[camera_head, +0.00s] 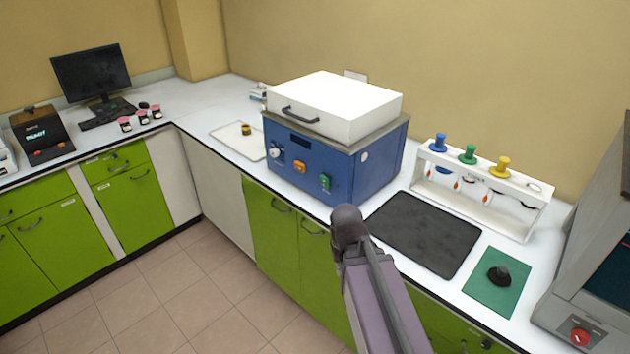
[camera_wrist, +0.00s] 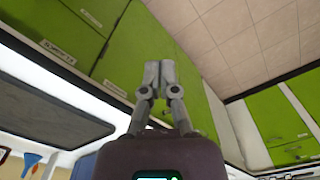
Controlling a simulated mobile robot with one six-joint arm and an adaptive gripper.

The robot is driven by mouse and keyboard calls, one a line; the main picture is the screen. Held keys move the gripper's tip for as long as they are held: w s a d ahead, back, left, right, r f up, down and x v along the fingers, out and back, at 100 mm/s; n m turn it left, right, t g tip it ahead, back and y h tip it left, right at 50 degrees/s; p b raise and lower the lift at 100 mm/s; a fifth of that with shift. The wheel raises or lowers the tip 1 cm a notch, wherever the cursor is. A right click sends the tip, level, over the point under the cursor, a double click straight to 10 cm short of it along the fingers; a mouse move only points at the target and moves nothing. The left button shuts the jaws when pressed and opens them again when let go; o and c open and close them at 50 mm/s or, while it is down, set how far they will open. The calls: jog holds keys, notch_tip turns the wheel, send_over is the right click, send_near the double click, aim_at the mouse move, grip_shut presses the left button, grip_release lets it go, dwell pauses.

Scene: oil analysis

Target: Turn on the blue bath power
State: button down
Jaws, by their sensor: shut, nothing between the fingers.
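The blue bath (camera_head: 350,168) stands on the white counter with its white lid (camera_head: 340,105) down. Its front panel carries a dark display, a white knob (camera_head: 275,153), an orange switch (camera_head: 299,167) and a green switch (camera_head: 325,182). No label on the switches can be read. My arm rises from the bottom of the head view, its grey end just in front of the bath's lower right corner; no fingers can be made out there. In the wrist view my gripper (camera_wrist: 160,70) is shut and empty, with green cabinet fronts behind it. The bath does not show clearly there.
A dark mat (camera_head: 424,233) lies right of the bath; it also shows in the wrist view (camera_wrist: 45,95). Beyond are a white rack (camera_head: 480,205) with coloured stoppers, a green mat (camera_head: 483,292) and a grey machine (camera_head: 590,260). A white tray (camera_head: 228,143) lies left of the bath.

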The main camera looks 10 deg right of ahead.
jog(key=shift+a, duration=0.25)
jog(key=w+a+r+n+t+h+p, duration=0.2)
jog(key=w+a+r+n+t+h, duration=0.1)
jog(key=w+n, duration=0.7)
jog(key=w+a+r+n+t+h+p, duration=0.2)
jog(key=w+a+r+n+h, duration=0.4)
jog(key=w+r+n, duration=0.4)
jog(key=w+a+n+t, duration=0.1)
jog(key=n, duration=0.4)
jog(key=shift+w+a+t+p, duration=0.3)
jog(key=shift+t+p, duration=0.05)
jog(key=shift+t, duration=0.05)
jog(key=shift+d+f, duration=0.1)
jog(key=shift+f, duration=0.05)
